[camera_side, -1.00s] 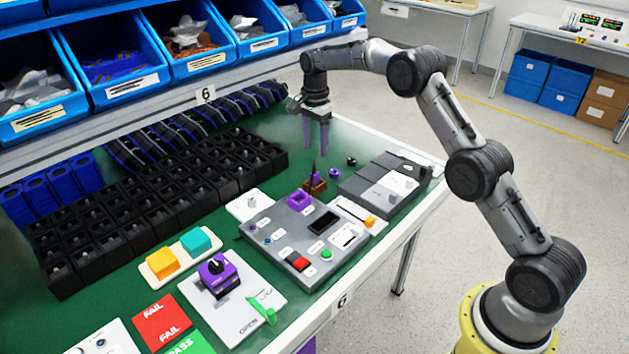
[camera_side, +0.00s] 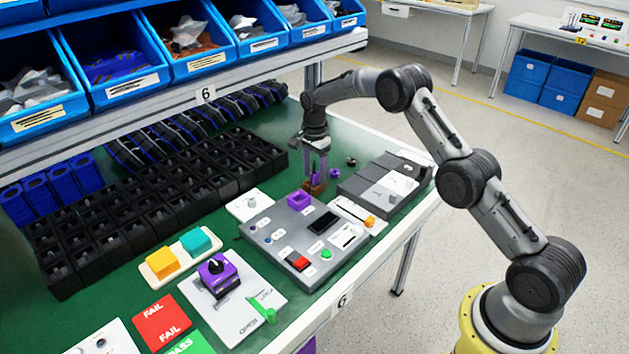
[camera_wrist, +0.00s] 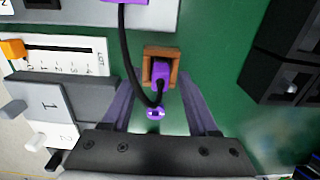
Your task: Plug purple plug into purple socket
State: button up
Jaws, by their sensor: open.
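The purple plug (camera_wrist: 160,74) stands in a brown square holder (camera_wrist: 147,66) on the green table. A black cable (camera_wrist: 124,55) runs up from it in the wrist view. The purple socket block (camera_side: 299,200) sits on the grey test box, and its edge shows at the top of the wrist view (camera_wrist: 125,2). My gripper (camera_side: 315,172) points down over the brown holder, which also shows in the side view (camera_side: 318,186). Its two fingers are open, one on each side of the plug. In the side view the fingers mostly hide the plug.
The grey test box (camera_side: 272,237) with buttons lies just in front of the holder. A grey switch unit (camera_side: 388,182) is to the right, and black bins (camera_side: 215,165) stand to the left. Small dark round pieces (camera_side: 351,161) lie behind. A strip of green table is clear behind the holder.

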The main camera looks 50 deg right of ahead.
jog(key=shift+c, duration=0.3)
grip_shut()
jog(key=shift+r, duration=0.1)
